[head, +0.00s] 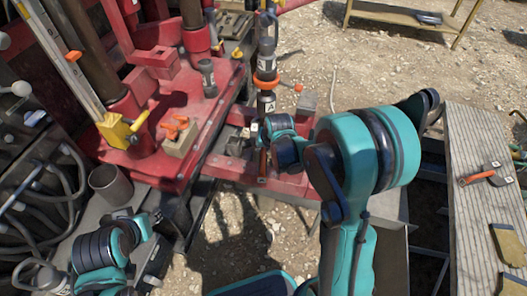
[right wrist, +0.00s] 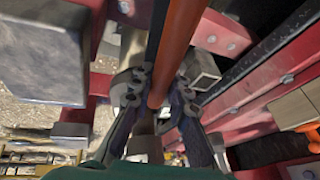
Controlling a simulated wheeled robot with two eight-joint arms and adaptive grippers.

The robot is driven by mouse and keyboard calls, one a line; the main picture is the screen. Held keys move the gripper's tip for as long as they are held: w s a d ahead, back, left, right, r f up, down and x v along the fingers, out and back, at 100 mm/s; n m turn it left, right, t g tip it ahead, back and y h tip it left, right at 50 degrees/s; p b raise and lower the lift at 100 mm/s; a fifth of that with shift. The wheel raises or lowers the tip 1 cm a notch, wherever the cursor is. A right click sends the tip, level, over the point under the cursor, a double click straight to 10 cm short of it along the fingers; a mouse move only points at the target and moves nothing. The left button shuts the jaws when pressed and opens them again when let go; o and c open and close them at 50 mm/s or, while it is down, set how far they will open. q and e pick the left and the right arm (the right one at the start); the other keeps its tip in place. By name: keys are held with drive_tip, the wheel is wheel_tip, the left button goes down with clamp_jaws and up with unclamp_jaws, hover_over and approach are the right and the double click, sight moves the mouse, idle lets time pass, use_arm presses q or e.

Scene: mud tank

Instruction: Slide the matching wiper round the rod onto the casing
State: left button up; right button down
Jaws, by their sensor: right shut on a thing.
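A dark upright rod (head: 267,50) stands near the top middle of the head view. An orange collar (head: 265,82) circles it, above a dark labelled section (head: 266,103), perhaps the casing top. My right gripper (head: 264,148) is just below this, beside the red frame. It is shut on an orange handle (head: 262,166), likely the wiper's. In the right wrist view the orange bar (right wrist: 178,45) passes between the fingertips (right wrist: 158,92). The wiper's head and its contact with the rod are unclear. My left arm is at lower left; its fingers are not clear.
Another orange-handled tool (head: 478,177) lies on the plank bench (head: 480,225) at right. An orange piece (head: 175,128) sits on a block on the red deck (head: 205,95). A grey cup (head: 110,184) and hoses are at left. Open gravel lies beyond.

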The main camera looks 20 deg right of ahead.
drive_tip(key=shift+w+d+f, duration=0.1)
drive_tip(key=shift+w+d, duration=0.3)
drive_tip(key=shift+w, duration=0.6)
drive_tip(key=shift+w+d, duration=0.4)
drive_tip(key=shift+w, duration=0.55)
drive_tip(key=shift+w+d+f, duration=0.1)
drive_tip(key=shift+w+d, duration=0.3)
drive_tip(key=shift+w, duration=0.6)
drive_tip(key=shift+f+b, duration=0.4)
drive_tip(key=shift+b, duration=0.25)
drive_tip(key=c, duration=1.4)
unclamp_jaws()
drive_tip(key=shift+o, duration=0.2)
drive_tip(key=shift+r, duration=0.1)
drive_tip(key=v, duration=1.1)
drive_tip(key=shift+s+r, duration=0.2)
drive_tip(key=shift+r, duration=0.15)
